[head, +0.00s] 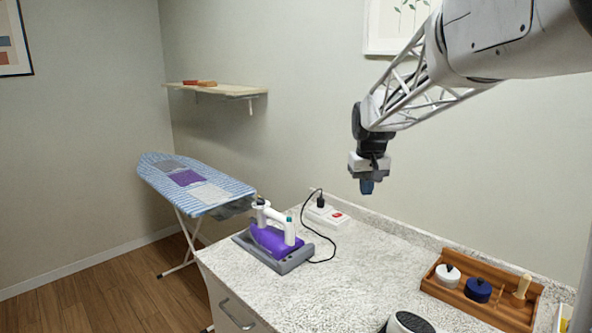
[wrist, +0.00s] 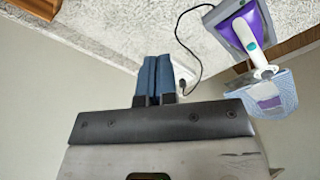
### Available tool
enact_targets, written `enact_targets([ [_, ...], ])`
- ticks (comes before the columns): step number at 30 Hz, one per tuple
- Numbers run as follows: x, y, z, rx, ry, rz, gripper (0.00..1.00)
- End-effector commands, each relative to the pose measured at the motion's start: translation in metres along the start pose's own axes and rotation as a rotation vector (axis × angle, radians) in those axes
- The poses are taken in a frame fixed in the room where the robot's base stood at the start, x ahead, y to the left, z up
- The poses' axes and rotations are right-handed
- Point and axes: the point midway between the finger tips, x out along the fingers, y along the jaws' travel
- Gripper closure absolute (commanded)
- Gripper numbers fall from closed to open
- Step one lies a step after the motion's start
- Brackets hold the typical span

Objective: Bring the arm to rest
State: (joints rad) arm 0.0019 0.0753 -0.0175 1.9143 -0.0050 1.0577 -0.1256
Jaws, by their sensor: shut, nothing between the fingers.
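My gripper (head: 367,186) hangs in the air above the back of the speckled counter (head: 330,285), pointing down. In the wrist view my gripper (wrist: 153,62) shows its two blue fingers pressed together with nothing between them. The arm reaches in from the upper right of the head view. The gripper touches nothing.
A purple iron (head: 272,241) stands on a grey base at the counter's left, its cord running to a power strip (head: 326,214). A wooden tray (head: 455,297) with lidded jars is at right. A striped ironing board (head: 190,182) and a wall shelf (head: 225,89) stand beyond.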

Motion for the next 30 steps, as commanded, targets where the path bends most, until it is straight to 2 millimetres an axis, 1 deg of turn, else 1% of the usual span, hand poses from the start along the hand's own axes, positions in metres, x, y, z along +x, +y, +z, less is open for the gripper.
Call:
enact_targets([
  [1,-0.004,-0.001,0.012,0.004,0.004,0.001,1.00],
  [9,-0.016,-0.009,0.074,0.025,0.022,0.003,1.00],
  [15,-0.021,-0.014,0.121,0.042,0.036,0.005,1.00],
  [22,-0.022,-0.021,0.175,0.059,0.050,0.007,1.00],
  [30,-0.017,-0.028,0.237,0.081,0.067,0.009,1.00],
])
